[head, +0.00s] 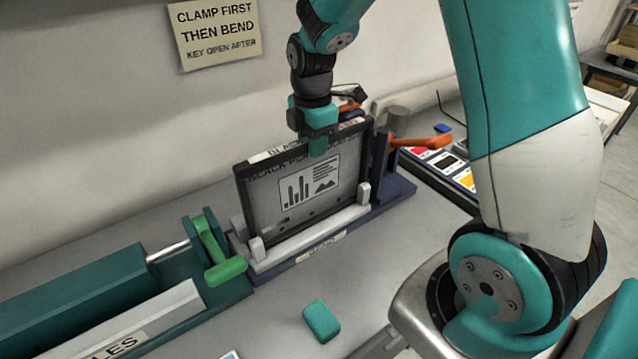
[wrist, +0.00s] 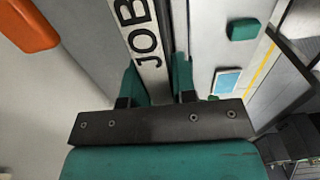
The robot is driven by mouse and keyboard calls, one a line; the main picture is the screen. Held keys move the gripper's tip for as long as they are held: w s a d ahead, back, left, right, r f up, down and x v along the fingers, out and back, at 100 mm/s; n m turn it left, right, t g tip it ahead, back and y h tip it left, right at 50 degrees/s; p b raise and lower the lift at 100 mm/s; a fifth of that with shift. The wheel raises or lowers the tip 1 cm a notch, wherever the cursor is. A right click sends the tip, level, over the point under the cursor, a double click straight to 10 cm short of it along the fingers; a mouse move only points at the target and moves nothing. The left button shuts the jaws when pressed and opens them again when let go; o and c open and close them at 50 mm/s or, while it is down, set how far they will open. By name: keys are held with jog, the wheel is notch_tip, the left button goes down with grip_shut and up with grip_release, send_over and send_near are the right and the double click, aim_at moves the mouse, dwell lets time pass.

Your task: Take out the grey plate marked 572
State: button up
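A grey plate (head: 272,187) with a dark frame, a bar chart and small drawings stands upright in a dark blue holder (head: 312,254) with a light clamp bar. Lettering runs along its top; I cannot read 572 on it. My gripper (head: 318,145) is at the plate's top edge, with one finger over the front face. In the wrist view, the two teal fingers of my gripper (wrist: 160,85) straddle the top edge, whose white label (wrist: 141,35) reads JOB. They look close to both sides, but I cannot tell whether they press on it.
A green-handled clamp (head: 222,262) sits left of the holder. An orange lever (head: 425,142) is at the right. A green block (head: 321,321) lies on the bench in front. A wall sign (head: 215,35) reads "clamp first then bend, key open after". Coloured ink pads (head: 455,170) lie at the right.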

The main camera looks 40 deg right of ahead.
jog(key=shift+r+p, duration=4.65)
jog(key=shift+r, duration=0.95)
grip_shut()
jog(key=shift+f, duration=0.1)
